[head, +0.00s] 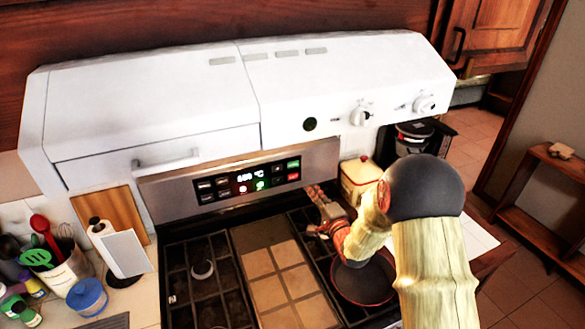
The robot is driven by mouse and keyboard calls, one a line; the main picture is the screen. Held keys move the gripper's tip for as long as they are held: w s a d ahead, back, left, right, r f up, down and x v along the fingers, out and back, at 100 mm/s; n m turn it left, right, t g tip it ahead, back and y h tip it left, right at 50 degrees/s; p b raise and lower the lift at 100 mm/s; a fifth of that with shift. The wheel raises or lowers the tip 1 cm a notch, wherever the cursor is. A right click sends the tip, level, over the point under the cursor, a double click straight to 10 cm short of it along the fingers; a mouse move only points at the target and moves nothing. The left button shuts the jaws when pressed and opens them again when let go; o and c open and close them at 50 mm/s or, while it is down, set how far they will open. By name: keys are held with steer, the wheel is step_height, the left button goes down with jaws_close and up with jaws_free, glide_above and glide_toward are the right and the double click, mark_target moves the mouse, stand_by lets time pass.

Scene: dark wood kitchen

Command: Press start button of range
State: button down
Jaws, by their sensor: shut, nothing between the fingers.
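The range (232,302) stands in the middle, with black burner grates on both sides and a tan griddle between them. Its steel back panel (166,195) carries a black control display (247,180) with lit digits, a red light, a green light and several small buttons. Which of these is the start button is too small to read. My gripper (314,188) is shut and empty, just right of the display and in front of the panel's right end. Whether its fingertips touch the panel I cannot tell.
A white hood (150,95) with knobs overhangs the panel. A dark pan (362,283) sits on the right burners under my arm. A cream container (359,180) stands right of the panel. Utensils, a paper towel holder (123,252) and a blue tub (87,297) crowd the left counter.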

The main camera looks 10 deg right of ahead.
mark_target(293, 164)
stand_by(0.4)
steer(key=w+a, duration=0.1)
steer(key=w, duration=0.3)
steer(key=w+a, duration=0.1)
steer(key=w, duration=0.8)
steer(key=shift+w+a, duration=0.35)
steer(key=shift+a, duration=0.05)
